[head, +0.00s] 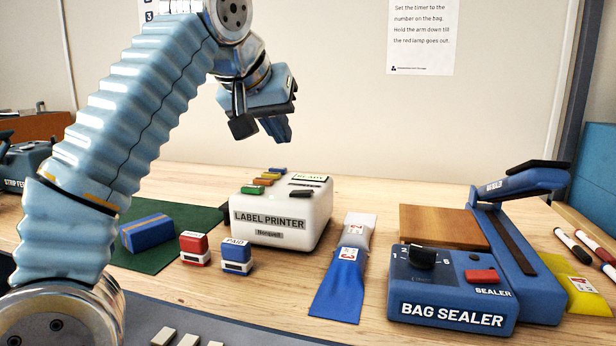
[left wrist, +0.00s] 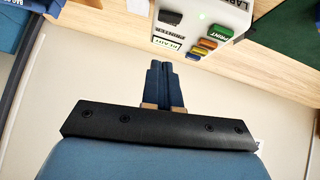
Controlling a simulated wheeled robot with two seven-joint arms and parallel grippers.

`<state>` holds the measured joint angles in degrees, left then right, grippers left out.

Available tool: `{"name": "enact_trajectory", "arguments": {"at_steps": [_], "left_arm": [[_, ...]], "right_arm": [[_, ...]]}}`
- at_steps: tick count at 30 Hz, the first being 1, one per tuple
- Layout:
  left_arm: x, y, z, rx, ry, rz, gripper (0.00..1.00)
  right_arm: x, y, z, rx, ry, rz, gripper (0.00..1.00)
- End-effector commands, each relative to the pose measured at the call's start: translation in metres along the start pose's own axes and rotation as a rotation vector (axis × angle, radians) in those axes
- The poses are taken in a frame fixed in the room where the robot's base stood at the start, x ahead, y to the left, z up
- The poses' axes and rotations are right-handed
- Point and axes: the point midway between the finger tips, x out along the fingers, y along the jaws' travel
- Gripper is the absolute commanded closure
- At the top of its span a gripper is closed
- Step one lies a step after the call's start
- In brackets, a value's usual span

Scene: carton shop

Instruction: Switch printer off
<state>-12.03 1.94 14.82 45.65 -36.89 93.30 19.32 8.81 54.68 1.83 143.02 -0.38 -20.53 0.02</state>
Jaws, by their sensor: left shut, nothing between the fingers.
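The white label printer (head: 310,228) stands on the wooden table, with its name plate facing me. On its top are a dark switch (head: 304,192), a display (head: 310,178) that seems to read READY, and several coloured buttons (head: 263,182). In the left wrist view the printer (left wrist: 213,13) is at the top, with the dark switch (left wrist: 170,17), the READY display (left wrist: 169,45) and a small green light (left wrist: 203,15). My left gripper (head: 279,130) is shut and empty, in the air above and behind the printer; its closed fingers (left wrist: 163,68) touch nothing. My right gripper is out of view.
A red stamp (head: 194,250), a blue stamp (head: 237,257) and a blue block (head: 146,232) are left of the printer. A blue bag (head: 335,295) lies to its right. The bag sealer (head: 450,300) stands at the right. The air above the printer is free.

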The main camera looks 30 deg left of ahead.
Motion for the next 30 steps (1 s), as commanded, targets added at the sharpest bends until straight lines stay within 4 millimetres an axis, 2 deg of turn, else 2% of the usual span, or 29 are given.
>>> {"name": "enact_trajectory", "arguments": {"at_steps": [15, 21, 30], "left_arm": [[0.099, -0.001, 0.005, 0.0, -0.004, -0.002, 1.0], [0.116, 0.0, 0.022, 0.0, -0.003, -0.001, 1.0], [0.122, 0.0, 0.029, 0.0, -0.001, 0.0, 1.0]], "right_arm": [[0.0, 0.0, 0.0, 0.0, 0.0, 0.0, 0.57], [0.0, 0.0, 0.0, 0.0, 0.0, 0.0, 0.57], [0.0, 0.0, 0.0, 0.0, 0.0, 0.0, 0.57]]}}
